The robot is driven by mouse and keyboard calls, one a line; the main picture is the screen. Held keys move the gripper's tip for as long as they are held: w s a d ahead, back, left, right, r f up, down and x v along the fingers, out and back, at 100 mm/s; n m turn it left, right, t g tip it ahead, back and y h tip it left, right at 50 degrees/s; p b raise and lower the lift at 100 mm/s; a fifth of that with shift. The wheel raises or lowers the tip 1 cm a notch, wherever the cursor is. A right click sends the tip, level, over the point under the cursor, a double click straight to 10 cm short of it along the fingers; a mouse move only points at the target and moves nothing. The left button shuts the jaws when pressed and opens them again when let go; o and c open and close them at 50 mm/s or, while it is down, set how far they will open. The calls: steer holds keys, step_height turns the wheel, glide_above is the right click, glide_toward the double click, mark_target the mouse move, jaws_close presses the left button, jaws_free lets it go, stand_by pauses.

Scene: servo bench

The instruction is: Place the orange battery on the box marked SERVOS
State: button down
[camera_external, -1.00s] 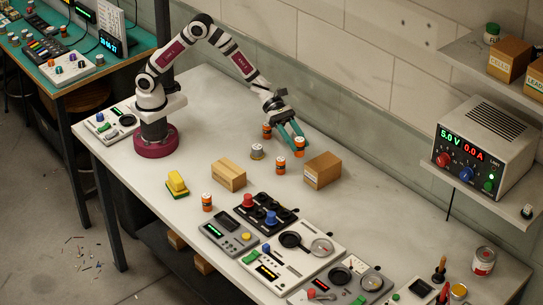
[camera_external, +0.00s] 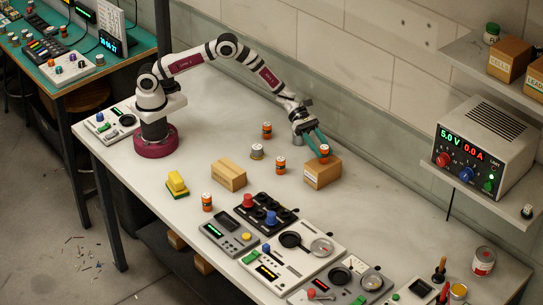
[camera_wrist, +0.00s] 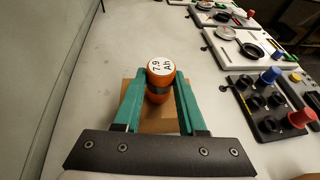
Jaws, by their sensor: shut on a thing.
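My gripper (camera_external: 321,150) is shut on an orange battery (camera_external: 324,154) with dark bands. In the wrist view the battery (camera_wrist: 160,80) stands between the green fingers (camera_wrist: 158,92), its pale top marked "7.9 Ah". The brown cardboard box (camera_external: 322,173) is directly under the battery. Part of this box (camera_wrist: 160,120) shows behind and below the fingers in the wrist view. I cannot read a SERVOS mark on it. Whether the battery touches the box top is hard to tell.
Other orange batteries stand at the back (camera_external: 267,131), left of the box (camera_external: 280,166) and near the front edge (camera_external: 207,202). The bench behind the box is clear.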

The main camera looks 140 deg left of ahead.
steer(key=shift+c, duration=2.4)
jaws_free()
steer(key=shift+f, duration=0.1)
